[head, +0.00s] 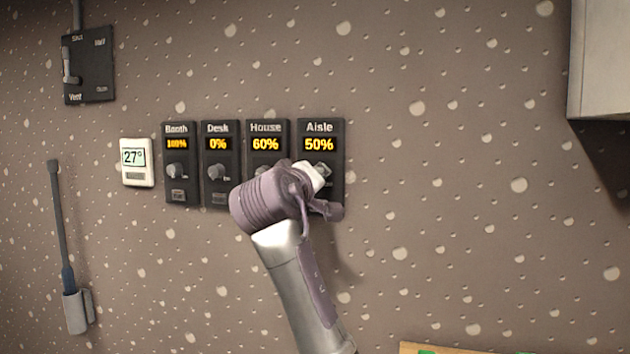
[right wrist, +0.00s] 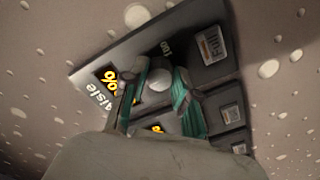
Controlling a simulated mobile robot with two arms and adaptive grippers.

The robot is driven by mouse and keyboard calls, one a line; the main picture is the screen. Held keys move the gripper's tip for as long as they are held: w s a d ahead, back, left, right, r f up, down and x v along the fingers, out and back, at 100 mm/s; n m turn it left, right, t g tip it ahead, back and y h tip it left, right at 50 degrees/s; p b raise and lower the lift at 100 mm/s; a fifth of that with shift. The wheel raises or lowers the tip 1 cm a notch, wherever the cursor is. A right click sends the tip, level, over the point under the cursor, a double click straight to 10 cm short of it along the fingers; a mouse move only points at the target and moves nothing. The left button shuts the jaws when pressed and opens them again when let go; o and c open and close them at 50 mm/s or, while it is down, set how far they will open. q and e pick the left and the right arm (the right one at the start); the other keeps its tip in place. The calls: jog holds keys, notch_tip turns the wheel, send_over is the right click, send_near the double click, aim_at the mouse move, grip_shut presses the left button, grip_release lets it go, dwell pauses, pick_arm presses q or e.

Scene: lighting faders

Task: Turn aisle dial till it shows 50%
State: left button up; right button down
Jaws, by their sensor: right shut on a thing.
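The Aisle dimmer panel (head: 337,160) is the rightmost of the black wall panels in the head view, and its display (head: 319,144) reads 50%. Its dial is hidden behind my right gripper (head: 322,190) in the head view. In the right wrist view the Aisle panel (right wrist: 135,50) lies slanted, with a round grey dial (right wrist: 160,80) between the green-padded fingers of my right gripper (right wrist: 160,95). The fingers are shut on the dial. My left gripper is not in view.
The House (head: 266,130), Desk (head: 218,172) and Booth (head: 178,188) panels stand close to the left, reading 60%, 0% and 100%. A white thermostat (head: 136,176) shows 27°. A black switch plate (head: 96,70) is at upper left.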

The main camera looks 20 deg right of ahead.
jog(key=shift+f, duration=0.25)
jog(key=c, duration=1.3)
grip_release()
jog(key=shift+c, duration=0.2)
jog(key=o, duration=0.5)
jog(key=shift+r, duration=0.15)
jog(key=shift+c, duration=0.2)
jog(key=v, duration=1.2)
